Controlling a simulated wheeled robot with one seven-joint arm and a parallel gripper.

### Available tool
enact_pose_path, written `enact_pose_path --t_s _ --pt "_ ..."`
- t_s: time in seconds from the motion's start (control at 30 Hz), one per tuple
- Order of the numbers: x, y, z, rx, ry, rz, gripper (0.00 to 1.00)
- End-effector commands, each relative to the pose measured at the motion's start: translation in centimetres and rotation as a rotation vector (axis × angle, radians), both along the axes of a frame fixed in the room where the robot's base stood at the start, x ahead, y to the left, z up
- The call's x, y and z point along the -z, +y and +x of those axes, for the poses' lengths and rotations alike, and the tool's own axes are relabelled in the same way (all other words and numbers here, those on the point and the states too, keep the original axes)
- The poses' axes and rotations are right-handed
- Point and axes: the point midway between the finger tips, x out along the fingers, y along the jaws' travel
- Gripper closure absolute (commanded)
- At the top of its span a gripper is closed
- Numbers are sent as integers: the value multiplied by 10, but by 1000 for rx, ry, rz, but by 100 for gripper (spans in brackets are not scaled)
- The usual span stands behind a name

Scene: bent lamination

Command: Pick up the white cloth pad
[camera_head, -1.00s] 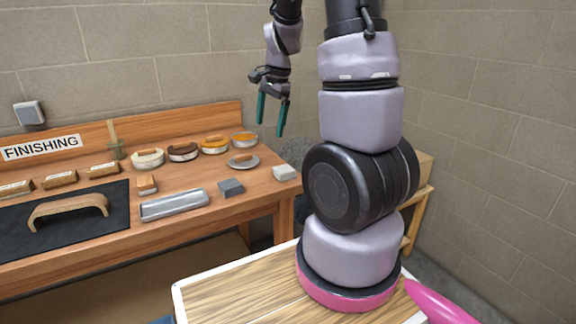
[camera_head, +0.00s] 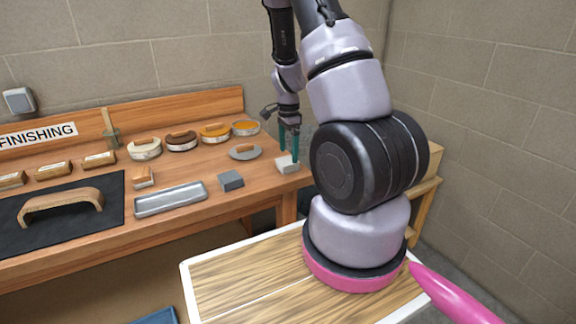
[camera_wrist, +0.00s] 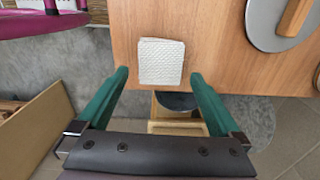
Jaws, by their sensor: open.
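The white cloth pad (camera_head: 287,165) is a small pale block lying at the right end of the wooden bench. In the wrist view the white cloth pad (camera_wrist: 161,61) shows a woven top and lies near the bench edge. My gripper (camera_head: 289,143) is open, with its green fingers pointing down at the pad. In the wrist view my gripper (camera_wrist: 159,72) has one finger to each side, and the pad lies between and slightly beyond the fingertips. I cannot tell whether the fingers touch it. No hold on the pad shows.
A grey block (camera_head: 230,181), a metal tray (camera_head: 170,199) and a grey disc with a wooden handle (camera_head: 245,152) lie left of the pad. Several round tins stand behind. A curved wooden piece (camera_head: 62,203) lies on a black mat (camera_head: 110,214).

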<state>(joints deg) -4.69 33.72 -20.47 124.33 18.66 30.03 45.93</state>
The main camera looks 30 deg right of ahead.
Motion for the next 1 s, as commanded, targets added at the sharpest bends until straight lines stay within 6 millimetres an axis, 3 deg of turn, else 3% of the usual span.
enact_pose_path --t_s 0.23,0.53,0.73,1.0 --pt "37 2 -1 1 4 1 0" --pt "41 2 0 0 1 1 0" --pt "41 2 0 0 1 1 76" --pt "39 2 0 -1 0 1 77"
